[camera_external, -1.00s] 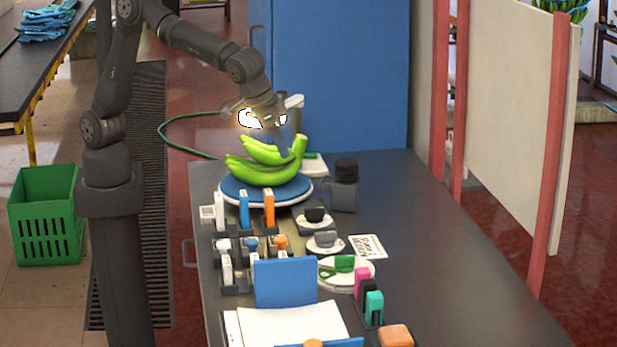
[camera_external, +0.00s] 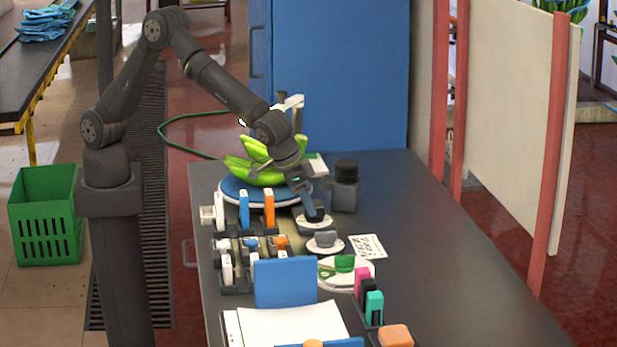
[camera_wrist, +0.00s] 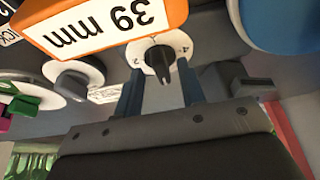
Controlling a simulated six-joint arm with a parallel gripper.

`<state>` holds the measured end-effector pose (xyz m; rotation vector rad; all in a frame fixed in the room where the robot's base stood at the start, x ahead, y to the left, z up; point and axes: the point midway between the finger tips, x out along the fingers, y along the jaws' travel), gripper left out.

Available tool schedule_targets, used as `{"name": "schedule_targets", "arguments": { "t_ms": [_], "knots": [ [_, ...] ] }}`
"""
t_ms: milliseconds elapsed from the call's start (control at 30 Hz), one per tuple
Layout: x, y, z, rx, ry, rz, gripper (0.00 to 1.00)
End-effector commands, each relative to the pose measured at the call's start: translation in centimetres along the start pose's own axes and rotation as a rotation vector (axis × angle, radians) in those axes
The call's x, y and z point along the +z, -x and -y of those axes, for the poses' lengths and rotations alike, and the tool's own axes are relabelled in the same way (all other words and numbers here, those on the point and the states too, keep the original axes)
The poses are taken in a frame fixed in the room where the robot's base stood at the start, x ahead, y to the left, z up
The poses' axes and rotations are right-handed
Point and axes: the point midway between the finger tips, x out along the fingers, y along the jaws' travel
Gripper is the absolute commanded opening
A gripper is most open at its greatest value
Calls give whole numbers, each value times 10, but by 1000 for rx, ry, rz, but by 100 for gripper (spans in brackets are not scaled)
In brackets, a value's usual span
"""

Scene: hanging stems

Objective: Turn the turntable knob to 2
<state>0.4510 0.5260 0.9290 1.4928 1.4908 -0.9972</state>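A black knob (camera_wrist: 159,60) stands on a round white dial (camera_wrist: 144,46) with small numerals at its edge; the dial also shows in the external view (camera_external: 328,222). My gripper (camera_external: 313,214) is low over this dial. In the wrist view my gripper (camera_wrist: 158,75) is open, with one finger on each side of the knob and gaps visible between. I cannot tell exactly where the knob points. The blue turntable (camera_external: 232,194) bears green bananas (camera_external: 268,178), partly hidden behind my arm.
A second dial with a grey knob (camera_external: 325,239) sits nearer the camera. A dark jar (camera_external: 345,187) stands to the right. Blue (camera_external: 244,208) and orange (camera_external: 269,208) upright gauges stand left; the orange one, marked 39 mm, looms close in the wrist view (camera_wrist: 100,25).

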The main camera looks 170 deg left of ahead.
Motion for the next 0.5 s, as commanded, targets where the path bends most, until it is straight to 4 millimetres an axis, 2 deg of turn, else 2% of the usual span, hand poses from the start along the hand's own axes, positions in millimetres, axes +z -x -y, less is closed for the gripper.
{"name": "schedule_targets", "arguments": {
  "t_ms": [133, 400, 433, 500],
  "knots": [
    [0, -10, 0, 1, 0, 0, 36],
    [0, -11, 0, 1, 0, 0, 36],
    [0, -11, 0, 1, 0, 0, 34],
    [0, -11, 0, 1, 0, 0, 21]
  ]
}}
